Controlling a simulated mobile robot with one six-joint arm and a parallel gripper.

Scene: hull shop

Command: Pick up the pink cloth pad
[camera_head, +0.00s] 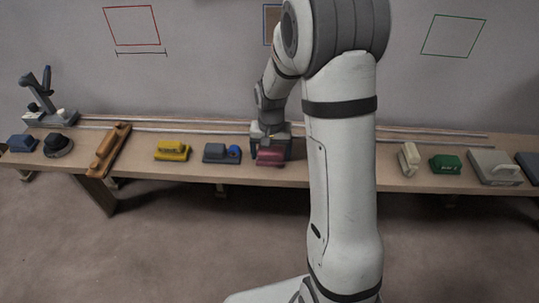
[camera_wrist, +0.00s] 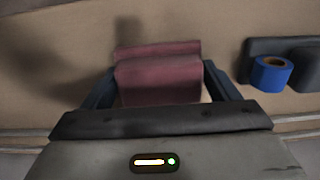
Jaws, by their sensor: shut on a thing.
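The pink cloth pad (camera_head: 271,157) is a dull pink, block-like piece at the front of the long wooden bench, near the middle in the head view. In the wrist view the pad (camera_wrist: 158,78) sits between the two dark fingers. My gripper (camera_head: 270,148) is above and behind the pad and shut on it from both sides. The gripper also shows in the wrist view (camera_wrist: 160,82). I cannot tell whether the pad touches the bench. My arm covers part of the bench right of the pad.
Left of the pad are a dark block with a blue roll (camera_head: 233,153), a yellow block (camera_head: 173,151) and a brown wooden tool (camera_head: 107,152). Right of my arm stand a cream block (camera_head: 409,158), a green block (camera_head: 446,163) and a grey handled block (camera_head: 495,166). Rails (camera_head: 200,127) run along the back.

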